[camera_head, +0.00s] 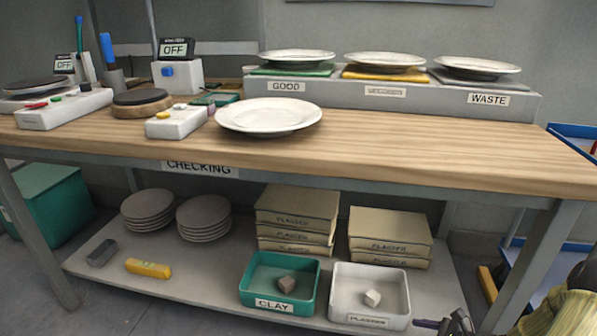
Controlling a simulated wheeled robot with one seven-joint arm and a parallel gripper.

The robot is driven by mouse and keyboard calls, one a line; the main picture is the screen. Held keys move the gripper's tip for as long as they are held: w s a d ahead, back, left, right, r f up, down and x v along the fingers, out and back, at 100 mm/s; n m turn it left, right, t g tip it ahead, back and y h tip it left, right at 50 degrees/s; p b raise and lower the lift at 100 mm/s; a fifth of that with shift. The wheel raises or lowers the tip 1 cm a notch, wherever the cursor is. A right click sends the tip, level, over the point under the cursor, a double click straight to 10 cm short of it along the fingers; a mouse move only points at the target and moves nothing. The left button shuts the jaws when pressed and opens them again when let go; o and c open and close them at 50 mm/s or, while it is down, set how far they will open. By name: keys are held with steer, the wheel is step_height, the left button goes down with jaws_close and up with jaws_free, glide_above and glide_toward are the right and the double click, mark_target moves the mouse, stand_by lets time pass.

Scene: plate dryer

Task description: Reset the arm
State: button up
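My gripper (447,324) shows only in part at the bottom right corner of the head view, below the front edge of the table and beside the lower shelf. It is dark and small in the picture, and I cannot tell whether its fingers are apart or together. It appears clear of the plates. A white plate (268,116) lies on the wooden tabletop (400,146) near its front edge.
Three plates stand on a raised rack (340,92) with labels including GOOD and WASTE. Devices with OFF displays (176,48) stand at left. The lower shelf holds a green CLAY bin (300,262), a white PLASTER bin (341,304), boxes (298,204) and stacked grey discs (203,217).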

steer(key=s+a+r+n+g+h+p, duration=0.25)
steer(key=s+a+r+n+p, duration=0.2)
steer(key=r+n, duration=0.45)
steer(key=s+a+r+n+g+h+p, duration=0.1)
steer(key=s+a+r+n+h+p, duration=0.25)
steer(key=a+r+n, duration=0.55)
steer(key=s+a+r+n+g+h+p, duration=0.25)
steer(key=r+n+h+p, duration=0.35)
steer(key=r, duration=0.6)
step_height(320, 180, up, 37)
steer(key=t+y+p, duration=0.1)
steer(key=y+p, duration=0.1)
steer(key=p, duration=3.4)
steer(key=shift+s+d+r+n, duration=0.15)
steer(key=shift+s+r+n, duration=0.1)
steer(key=shift+n, duration=0.15)
